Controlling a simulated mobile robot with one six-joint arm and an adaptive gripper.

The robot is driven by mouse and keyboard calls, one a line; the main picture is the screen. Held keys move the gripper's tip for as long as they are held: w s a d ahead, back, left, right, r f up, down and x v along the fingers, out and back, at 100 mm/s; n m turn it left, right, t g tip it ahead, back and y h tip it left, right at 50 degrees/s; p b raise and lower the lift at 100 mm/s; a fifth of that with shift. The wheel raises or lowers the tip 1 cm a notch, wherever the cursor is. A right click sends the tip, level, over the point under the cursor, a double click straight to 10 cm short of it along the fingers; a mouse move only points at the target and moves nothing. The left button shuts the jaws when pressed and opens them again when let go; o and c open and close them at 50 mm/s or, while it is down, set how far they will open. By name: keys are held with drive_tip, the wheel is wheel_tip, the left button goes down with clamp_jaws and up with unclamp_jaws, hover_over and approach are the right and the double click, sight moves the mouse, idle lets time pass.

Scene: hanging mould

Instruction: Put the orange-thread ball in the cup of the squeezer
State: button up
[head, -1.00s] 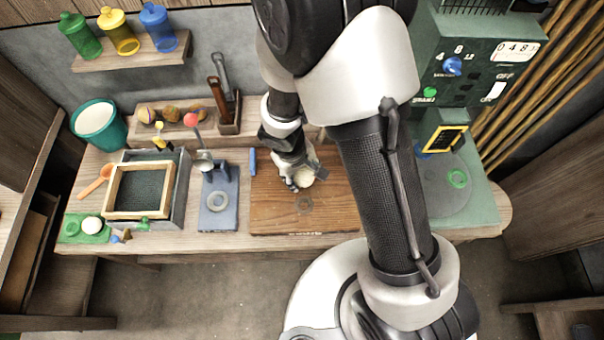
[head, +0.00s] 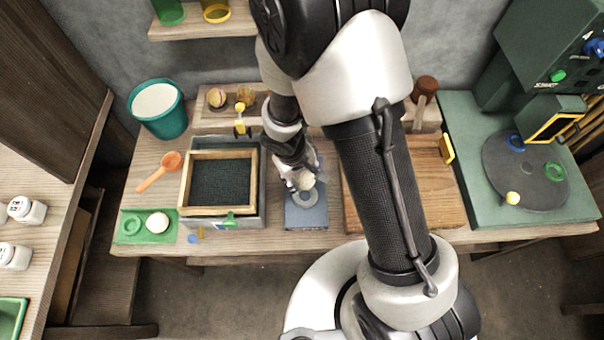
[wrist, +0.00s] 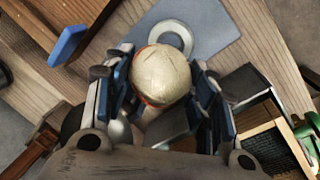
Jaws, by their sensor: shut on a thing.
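My gripper (head: 302,182) is shut on a cream ball (head: 306,181). In the wrist view the ball (wrist: 161,75) sits between the finger pads, with an orange line along its left and lower edge. The squeezer's blue-grey base (head: 306,216) lies under the gripper, and its pale ring shows beside the ball in the wrist view (wrist: 183,37). The ball appears to be above the base; its height is unclear. The squeezer's cup and lever are hidden by my arm in the head view. A silvery rounded piece low in the wrist view may be the cup.
A wooden-framed tray (head: 219,210) stands left of the squeezer, a wooden board (head: 440,190) right of it. A green tray (head: 131,215) holds a white ball (head: 157,223). A green machine (head: 480,190) stands far right.

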sight(299, 178)
drive_tip(key=shift+d+f+b, duration=0.35)
drive_tip(key=shift+f+b, duration=0.05)
drive_tip(key=shift+f, duration=0.1)
wheel_tip(299, 178, down, 7)
drive_tip(key=b, duration=0.7)
drive_tip(key=shift+f, duration=0.2)
drive_tip(key=o, duration=1.2)
drive_tip(key=shift+a+r, duration=0.1)
drive_tip(key=shift+r, duration=0.05)
drive_tip(key=r, duration=0.3)
drive_tip(key=s+a+r, duration=0.1)
drive_tip(key=r, duration=0.7)
drive_tip(key=shift+s+a+r, duration=0.15)
drive_tip(key=shift+a, duration=0.25)
drive_tip(key=shift+r, duration=0.15)
